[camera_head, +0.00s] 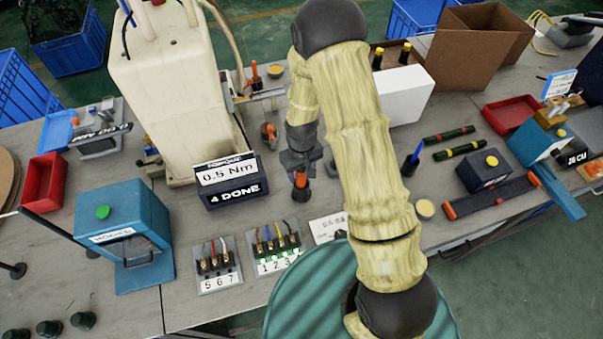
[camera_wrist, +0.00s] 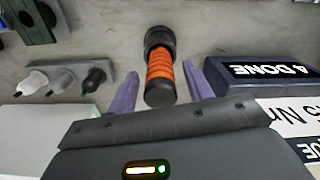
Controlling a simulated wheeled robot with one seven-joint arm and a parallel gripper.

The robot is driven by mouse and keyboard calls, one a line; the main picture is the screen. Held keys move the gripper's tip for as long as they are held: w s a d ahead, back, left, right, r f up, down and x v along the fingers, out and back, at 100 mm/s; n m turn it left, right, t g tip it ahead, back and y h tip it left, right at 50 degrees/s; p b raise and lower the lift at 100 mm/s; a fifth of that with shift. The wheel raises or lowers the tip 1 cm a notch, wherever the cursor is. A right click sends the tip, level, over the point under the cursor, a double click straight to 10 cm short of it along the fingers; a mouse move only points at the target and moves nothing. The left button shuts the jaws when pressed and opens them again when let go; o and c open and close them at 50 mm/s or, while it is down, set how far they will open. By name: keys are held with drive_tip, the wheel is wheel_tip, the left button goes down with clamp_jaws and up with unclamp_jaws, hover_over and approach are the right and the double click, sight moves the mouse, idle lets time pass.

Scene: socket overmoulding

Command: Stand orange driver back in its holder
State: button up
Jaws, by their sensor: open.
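The orange driver (camera_wrist: 160,72), with an orange ridged grip and black ends, shows in the wrist view between the two purple fingers of my gripper (camera_wrist: 163,80). The fingers are apart, with a visible gap on each side of the grip. In the head view my gripper (camera_head: 299,163) is low over the table, and the driver's orange part (camera_head: 300,180) shows just below it. The driver's lower end is hard to make out. I cannot tell for sure which item is its holder.
The box with the DONE display (camera_head: 233,185) is close left of my gripper. Socket blocks (camera_head: 277,255) with wires stand in front. A white box (camera_head: 402,95) is behind right, beyond my arm. A teal press (camera_head: 125,235) stands at the left.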

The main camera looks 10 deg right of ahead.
wheel_tip(320, 180, up, 10)
drive_tip(key=shift+r+b, duration=0.15)
drive_tip(key=shift+b, duration=0.8)
drive_tip(key=s+d+r+m+t, duration=0.2)
drive_tip(key=s+d+r+m, duration=0.2)
drive_tip(key=s+d+r, duration=0.5)
drive_tip(key=s+r, duration=0.1)
drive_tip(key=s, duration=0.2)
drive_tip(key=shift+s+d+m+t, duration=0.2)
drive_tip(key=shift+d+m+t, duration=0.05)
drive_tip(key=shift+m+t, duration=0.05)
idle(0.6)
